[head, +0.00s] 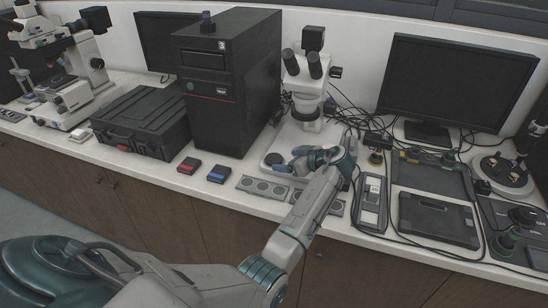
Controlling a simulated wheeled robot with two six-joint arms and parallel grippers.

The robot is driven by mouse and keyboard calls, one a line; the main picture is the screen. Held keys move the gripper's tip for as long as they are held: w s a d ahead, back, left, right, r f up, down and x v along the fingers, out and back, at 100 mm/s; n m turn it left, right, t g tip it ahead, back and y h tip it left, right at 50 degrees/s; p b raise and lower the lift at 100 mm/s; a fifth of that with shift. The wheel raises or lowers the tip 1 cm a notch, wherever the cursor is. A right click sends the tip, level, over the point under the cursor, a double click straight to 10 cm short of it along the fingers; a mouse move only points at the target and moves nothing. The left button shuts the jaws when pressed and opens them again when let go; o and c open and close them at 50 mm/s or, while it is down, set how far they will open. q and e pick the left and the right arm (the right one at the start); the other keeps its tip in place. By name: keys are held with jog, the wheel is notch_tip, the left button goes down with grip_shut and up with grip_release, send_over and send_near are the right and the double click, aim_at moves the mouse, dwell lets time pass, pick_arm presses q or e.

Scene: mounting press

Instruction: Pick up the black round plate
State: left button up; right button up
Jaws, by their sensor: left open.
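A small dark round disc (274,158), which looks like the black round plate, lies on the white base of the stereo microscope, near its front left corner. My left gripper (283,164) is open, low over that base, with its fingers pointing left at the disc. The fingers overlap the disc's right side in the head view, so part of it is hidden. I cannot tell whether they touch it. My right gripper is not in view.
The stereo microscope (305,82) stands just behind my left gripper. A tall black computer tower (215,95) is to its left. A grey strip with round recesses (263,187) lies in front. A monitor (457,82), cables and trays crowd the right.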

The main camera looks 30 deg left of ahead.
aim_at(275, 158)
pick_arm(q)
jog(key=shift+w+a+f, duration=0.1)
jog(key=shift+a+f, duration=0.05)
jog(key=shift+a, duration=0.15)
jog(key=shift+w+a+p, duration=0.15)
jog(key=shift+a+p, duration=0.05)
jog(key=shift+p, duration=0.1)
jog(key=p+x, duration=0.1)
jog(key=x, duration=0.1)
jog(key=p+x, duration=0.1)
jog(key=x, duration=0.1)
jog(key=shift+w+a+f, duration=0.25)
jog(key=shift+f, duration=0.1)
jog(key=shift+d, duration=0.1)
jog(key=shift+c, duration=1.2)
jog(key=c, duration=0.8)
jog(key=shift+r, duration=0.1)
